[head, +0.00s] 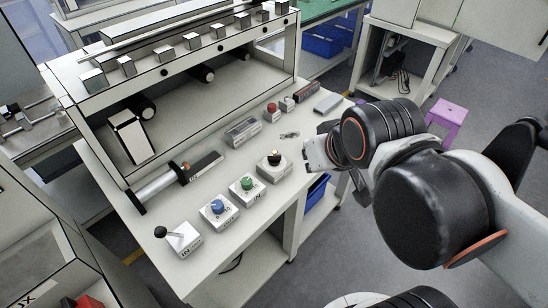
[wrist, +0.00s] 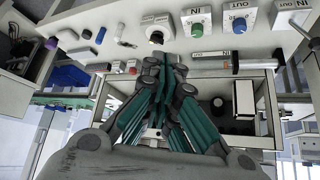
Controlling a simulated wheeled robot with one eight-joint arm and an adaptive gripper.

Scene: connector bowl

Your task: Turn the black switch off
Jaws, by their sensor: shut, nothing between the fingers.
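The black switch (head: 274,158) is a round dark knob on a white box near the front edge of the table, right of the green knob. In the wrist view the black switch (wrist: 156,37) shows just beyond my fingertips. My gripper (head: 311,154) is right of the switch in the head view, its fingers partly hidden by the wrist. In the wrist view my gripper (wrist: 164,62) is shut and empty, its tips close to the switch's box. I cannot tell whether they touch it.
A green knob (head: 247,182), a blue knob (head: 217,206) and a black-ball lever (head: 161,232) stand in a row to the left. A red button (head: 272,108) and small blocks lie behind. A white shelf frame (head: 225,76) borders the back.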

